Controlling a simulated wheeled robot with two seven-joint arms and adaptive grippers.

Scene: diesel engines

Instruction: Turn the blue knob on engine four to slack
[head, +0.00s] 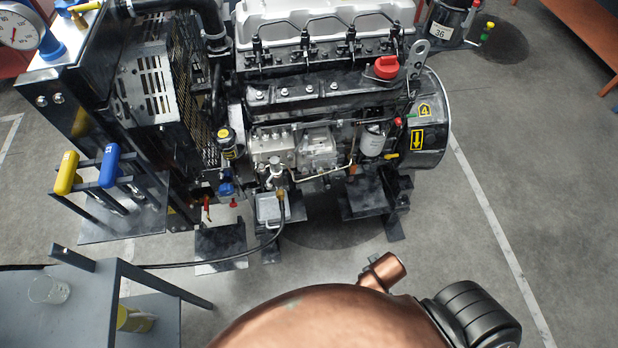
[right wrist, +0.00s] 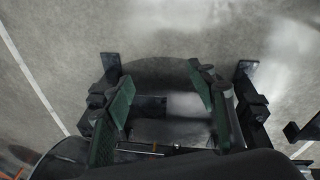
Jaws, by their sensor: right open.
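Engine four (head: 330,95) stands in the middle of the head view, marked with a yellow 4 label (head: 424,111) on its round black housing at the right. A small blue knob-like part (head: 227,188) sits low at the left of the engine, beside the radiator's lower corner. Its setting is too small to read. My right gripper (right wrist: 160,78) shows only in the right wrist view. Its two green-padded fingers are wide apart with nothing held between them, above dark metal feet and floor. The blue part cannot be made out there. My left gripper is in neither view.
A blue handle (head: 109,165) and a yellow handle (head: 66,173) stand on a rack at the left. A red cap (head: 386,67) tops the engine. A grey table (head: 75,310) with a glass (head: 48,289) is at lower left. Floor (head: 500,150) is clear at right.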

